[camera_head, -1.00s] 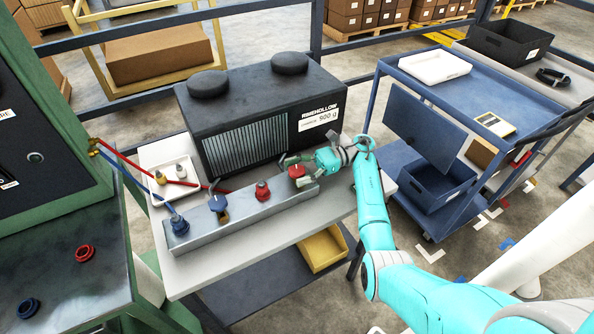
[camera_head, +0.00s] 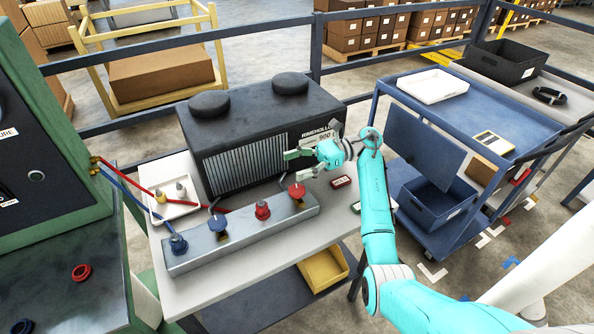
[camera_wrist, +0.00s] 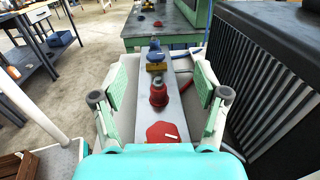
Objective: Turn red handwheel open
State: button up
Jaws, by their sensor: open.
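The red handwheel (camera_head: 297,190) sits on the right end of the grey metal manifold block (camera_head: 240,235). In the wrist view the handwheel (camera_wrist: 160,132) lies low in the middle, close to the palm, with a pale mark on its face. My gripper (camera_head: 302,164) is open and empty. It hovers above and slightly behind the handwheel, apart from it, in the head view. In the wrist view the fingers of my gripper (camera_wrist: 160,96) stand wide on both sides of the manifold. A red fitting (camera_head: 262,210) and a blue handwheel (camera_head: 217,222) stand farther left on the manifold.
A large black finned unit (camera_head: 245,150) stands right behind the manifold. A blue hose coupling (camera_head: 177,243) is at the manifold's left end. A white tray (camera_head: 170,212) with small fittings lies at the left. A small red item (camera_head: 341,182) lies on the table right of the manifold.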

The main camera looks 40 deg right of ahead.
aim_at(296, 192)
jog(key=s+d+f+m+t+h, duration=0.2)
jog(key=s+f+t, duration=0.1)
jog(key=s+d+f+m+t+h, duration=0.2)
jog(key=f+t, duration=0.1)
jog(key=f, duration=0.1)
jog(key=s+d+f+m+t+h, duration=0.1)
jog(key=s+f+m+t+h, duration=0.1)
jog(key=s+f+m+h, duration=0.1)
jog(key=shift+s+d+f+t, duration=0.3)
jog(key=shift+s+d+t, duration=0.05)
jog(key=shift+d+t, duration=0.05)
jog(key=x, duration=1)
jog(key=shift+w+a, duration=0.2)
jog(key=shift+w, duration=0.1)
jog(key=shift+c, duration=0.3)
jog(key=c, duration=1.1)
